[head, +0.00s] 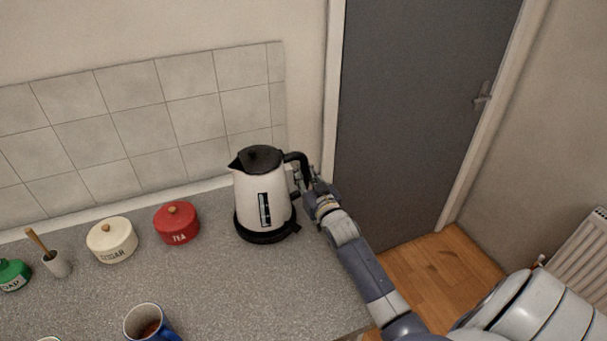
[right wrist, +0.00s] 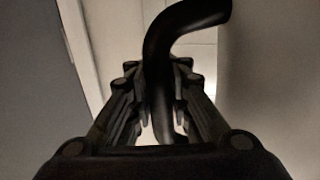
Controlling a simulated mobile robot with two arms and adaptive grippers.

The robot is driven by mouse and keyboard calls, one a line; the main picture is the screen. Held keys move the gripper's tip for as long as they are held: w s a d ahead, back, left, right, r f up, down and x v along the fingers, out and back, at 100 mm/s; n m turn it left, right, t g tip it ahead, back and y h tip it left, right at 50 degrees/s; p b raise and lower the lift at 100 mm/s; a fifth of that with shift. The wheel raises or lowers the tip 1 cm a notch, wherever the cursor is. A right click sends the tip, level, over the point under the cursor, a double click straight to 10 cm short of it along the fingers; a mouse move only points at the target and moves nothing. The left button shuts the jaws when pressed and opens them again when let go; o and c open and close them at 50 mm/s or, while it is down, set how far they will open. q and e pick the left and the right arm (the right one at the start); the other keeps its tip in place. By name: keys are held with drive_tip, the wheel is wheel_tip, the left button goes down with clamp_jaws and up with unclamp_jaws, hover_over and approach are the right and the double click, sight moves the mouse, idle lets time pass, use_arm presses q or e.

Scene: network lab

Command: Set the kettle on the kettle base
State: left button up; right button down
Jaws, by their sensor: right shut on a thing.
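The white kettle (head: 263,200) with a black lid stands upright at the right end of the grey counter. The black kettle base (head: 262,234) is directly under it, and the kettle appears to sit on it; I cannot see whether a thin gap is left. My right gripper (head: 304,180) is at the handle on the kettle's right side. In the right wrist view the black handle (right wrist: 165,85) runs between the two fingers of the right gripper (right wrist: 160,110), which are shut on it. My left gripper is not in view.
A red tea tin (head: 177,226) and a cream sugar tin (head: 112,242) stand left of the kettle. A blue mug (head: 150,322) is at the front edge of the picture. The tiled wall (head: 190,110) is behind. Counter (head: 250,295) in front of the kettle is clear.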

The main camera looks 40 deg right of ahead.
drive_tip(key=shift+f+b, duration=0.25)
drive_tip(key=shift+b, duration=0.15)
drive_tip(key=c, duration=1.8)
unclamp_jaws()
drive_tip(key=shift+o, duration=0.2)
drive_tip(key=shift+f, duration=0.1)
